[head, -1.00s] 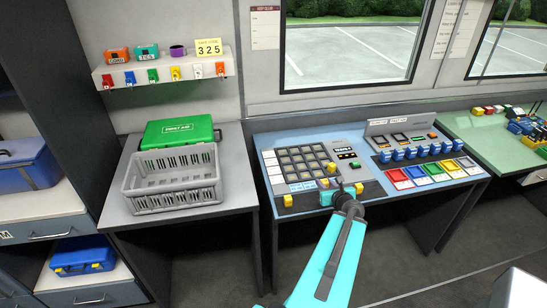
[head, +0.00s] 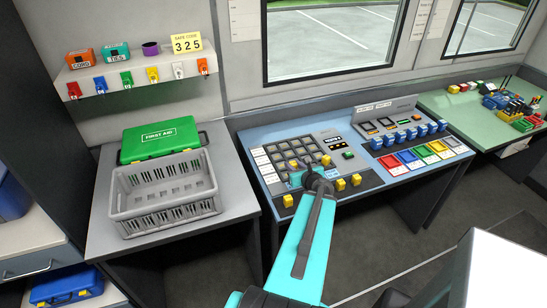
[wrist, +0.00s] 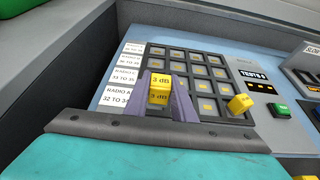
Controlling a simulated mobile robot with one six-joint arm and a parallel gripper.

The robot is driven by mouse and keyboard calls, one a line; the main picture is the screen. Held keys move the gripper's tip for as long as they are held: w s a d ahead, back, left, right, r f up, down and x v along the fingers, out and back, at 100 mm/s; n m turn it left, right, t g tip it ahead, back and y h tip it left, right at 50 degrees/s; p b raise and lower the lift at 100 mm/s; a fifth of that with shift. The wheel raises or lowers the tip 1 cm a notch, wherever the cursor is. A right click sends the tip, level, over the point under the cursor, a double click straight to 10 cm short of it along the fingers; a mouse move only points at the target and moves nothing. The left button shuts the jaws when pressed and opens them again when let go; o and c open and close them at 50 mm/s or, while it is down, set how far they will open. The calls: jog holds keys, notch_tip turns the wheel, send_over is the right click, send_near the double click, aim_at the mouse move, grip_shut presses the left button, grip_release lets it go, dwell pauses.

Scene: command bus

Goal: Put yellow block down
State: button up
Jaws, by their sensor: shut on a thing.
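A yellow block (wrist: 159,83) marked "3 dB" is between the fingers of my gripper (wrist: 167,98) in the wrist view. My gripper is shut on it. The block is over the near left part of a dark grid panel (wrist: 206,58) of square sockets; I cannot tell whether it touches the panel. In the head view my gripper (head: 312,178) is over the near part of this grid (head: 290,153), and the held block is hidden. Another yellow block (wrist: 240,104) sits at the grid's right edge; it shows in the head view too (head: 326,160).
More yellow blocks (head: 287,201) stand along the blue console's (head: 262,138) front. Coloured trays (head: 410,158) and several blue blocks (head: 403,135) are at right. A grey crate (head: 165,205) and green first aid case (head: 160,140) are on the left table.

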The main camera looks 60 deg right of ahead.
jog(key=shift+w+f+b, duration=0.15)
jog(key=shift+w+b, duration=0.05)
jog(key=shift+b, duration=0.4)
jog(key=shift+w+d+f+b, duration=0.1)
jog(key=shift+d+b, duration=0.05)
jog(key=shift+b, duration=0.25)
jog(key=w+d+b, duration=0.1)
jog(key=w+b, duration=0.1)
jog(key=b, duration=0.4)
jog(key=shift+d+f, duration=0.1)
jog(key=w+b, duration=0.1)
jog(key=b, duration=0.1)
jog(key=w+d+b, duration=0.1)
jog(key=shift+d+b, duration=0.25)
jog(key=shift+b, duration=0.1)
jog(key=p, duration=0.3)
send_over(277, 156)
jog(key=shift+s+a+f, duration=0.4)
jog(key=shift+w+d, duration=0.25)
jog(key=shift+w, duration=0.1)
jog(key=shift+f+p, duration=0.3)
jog(key=shift+f, duration=1.5)
jog(key=shift+f, duration=0.1)
